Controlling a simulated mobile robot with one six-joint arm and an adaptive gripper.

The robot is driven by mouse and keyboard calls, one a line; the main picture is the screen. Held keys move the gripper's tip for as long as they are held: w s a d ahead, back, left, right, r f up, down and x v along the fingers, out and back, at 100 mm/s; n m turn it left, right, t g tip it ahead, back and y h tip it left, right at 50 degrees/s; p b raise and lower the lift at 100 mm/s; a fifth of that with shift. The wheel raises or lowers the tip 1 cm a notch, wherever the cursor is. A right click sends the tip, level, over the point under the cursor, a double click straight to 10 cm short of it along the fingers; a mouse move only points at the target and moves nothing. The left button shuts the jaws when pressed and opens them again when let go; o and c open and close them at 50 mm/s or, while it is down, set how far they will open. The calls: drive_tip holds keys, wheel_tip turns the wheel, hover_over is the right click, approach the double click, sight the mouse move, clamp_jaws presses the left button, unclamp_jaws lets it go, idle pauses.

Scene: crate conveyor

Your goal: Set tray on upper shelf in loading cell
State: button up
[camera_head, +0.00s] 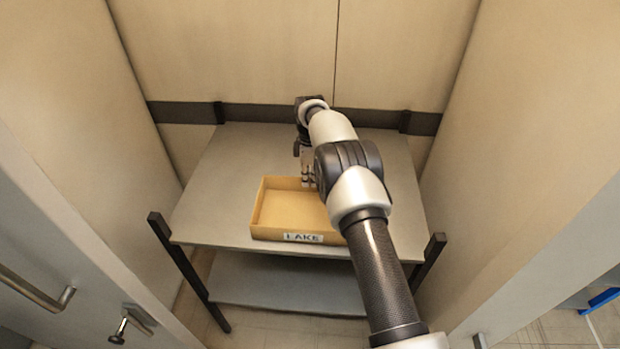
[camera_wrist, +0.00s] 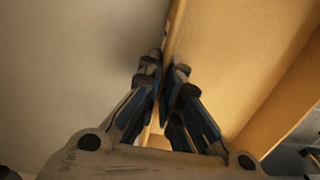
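The tan tray (camera_head: 262,234) rests on the upper shelf (camera_head: 215,195), near its front edge. Its front wall bears a white label reading LAKE. The tray looks empty, though my arm hides its right part. My gripper (camera_head: 308,180) is at the tray's back wall. In the wrist view the tray's yellow inside (camera_wrist: 235,60) fills the right side and the grey shelf surface (camera_wrist: 80,60) the left. My fingers (camera_wrist: 164,78) straddle the wall, one on each side, and look closed on it.
A lower shelf (camera_head: 280,283) lies below the upper one. Dark posts (camera_head: 160,225) stand at the front corners. Beige side walls (camera_head: 75,85) enclose the cell closely. Grey panels with handles (camera_head: 45,295) flank the opening. The upper shelf is bare left of the tray.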

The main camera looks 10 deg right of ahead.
drive_tip(key=o, duration=0.5)
drive_tip(key=s+r+m+t+p, duration=0.1)
drive_tip(key=s+r+m+p, duration=0.25)
drive_tip(key=r, duration=2.15)
drive_tip(key=s+a+r+m+t, duration=0.15)
drive_tip(key=s+r+m, duration=0.25)
drive_tip(key=s+r, duration=0.85)
drive_tip(key=s+m+t, duration=0.1)
drive_tip(key=s+m, duration=0.2)
drive_tip(key=s, duration=1.1)
drive_tip(key=s+f+m, duration=0.1)
drive_tip(key=s+f, duration=0.1)
drive_tip(key=s, duration=0.3)
drive_tip(key=s+f+m+t, duration=0.1)
drive_tip(key=s+f, duration=0.1)
drive_tip(key=s, duration=0.3)
drive_tip(key=s+a+f+m, duration=0.1)
drive_tip(key=s+f+m, duration=0.1)
drive_tip(key=s, duration=0.3)
drive_tip(key=shift+s+f+b, duration=0.1)
drive_tip(key=shift+f+b, duration=0.3)
drive_tip(key=shift+f, duration=0.05)
